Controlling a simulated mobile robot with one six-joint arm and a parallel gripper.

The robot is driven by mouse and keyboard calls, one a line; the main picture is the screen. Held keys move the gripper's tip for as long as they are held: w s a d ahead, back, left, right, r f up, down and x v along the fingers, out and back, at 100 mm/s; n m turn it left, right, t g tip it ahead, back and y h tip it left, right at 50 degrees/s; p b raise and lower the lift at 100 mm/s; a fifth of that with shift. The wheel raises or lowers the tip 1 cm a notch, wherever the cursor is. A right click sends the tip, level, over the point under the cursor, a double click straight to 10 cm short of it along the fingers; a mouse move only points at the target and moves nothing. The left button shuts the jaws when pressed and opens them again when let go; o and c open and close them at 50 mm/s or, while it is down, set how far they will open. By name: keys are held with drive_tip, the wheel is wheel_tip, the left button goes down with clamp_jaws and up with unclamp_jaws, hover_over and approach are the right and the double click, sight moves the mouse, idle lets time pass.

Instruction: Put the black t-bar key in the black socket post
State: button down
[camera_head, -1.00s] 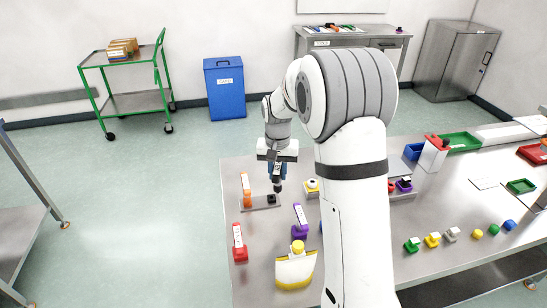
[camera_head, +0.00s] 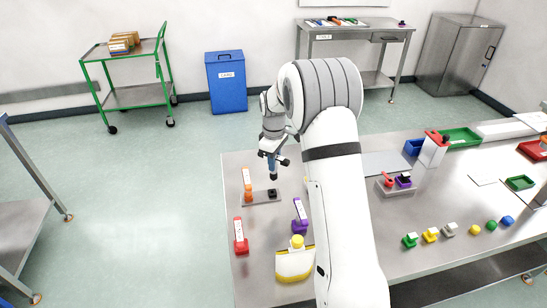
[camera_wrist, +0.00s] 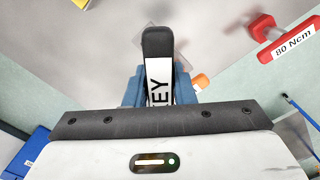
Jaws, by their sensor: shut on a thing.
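My gripper (camera_head: 273,168) has blue fingers shut on the black t-bar key. In the wrist view the key (camera_wrist: 158,44) lies between the fingers, with a black rounded end and a white "KEY" label; its far end is hidden by my gripper. In the head view the black bar of the key (camera_head: 284,162) sticks out beside the fingers. The black socket post (camera_head: 272,193) is a short black piece on a small grey plate (camera_head: 260,202). My gripper is above and behind it, apart from it as far as I can see.
An orange labelled tool (camera_head: 248,193) stands upright at the left of the same plate. A red labelled tool (camera_head: 240,240), a purple one (camera_head: 299,215) and a yellow-trimmed holder (camera_head: 295,266) stand nearer. A small tray with red and purple pieces (camera_head: 392,189) is right of my arm.

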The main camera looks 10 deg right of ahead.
drive_tip(key=w+n, duration=0.1)
drive_tip(key=n, duration=0.1)
drive_tip(key=w+f+n, duration=0.1)
drive_tip(key=n, duration=0.2)
drive_tip(key=w+f+n, duration=0.1)
drive_tip(key=n, duration=0.2)
drive_tip(key=shift+w+f+p, duration=0.1)
drive_tip(key=shift+p, duration=0.25)
drive_tip(key=shift+d+f+b, duration=0.1)
drive_tip(key=shift+f+b, duration=2.35)
drive_tip(key=shift+f, duration=1.15)
drive_tip(key=shift+f+b, duration=0.3)
drive_tip(key=shift+f, duration=0.15)
drive_tip(key=c, duration=1.1)
unclamp_jaws()
drive_tip(key=shift+c, duration=0.2)
wheel_tip(320, 180, up, 8)
drive_tip(key=b, duration=0.1)
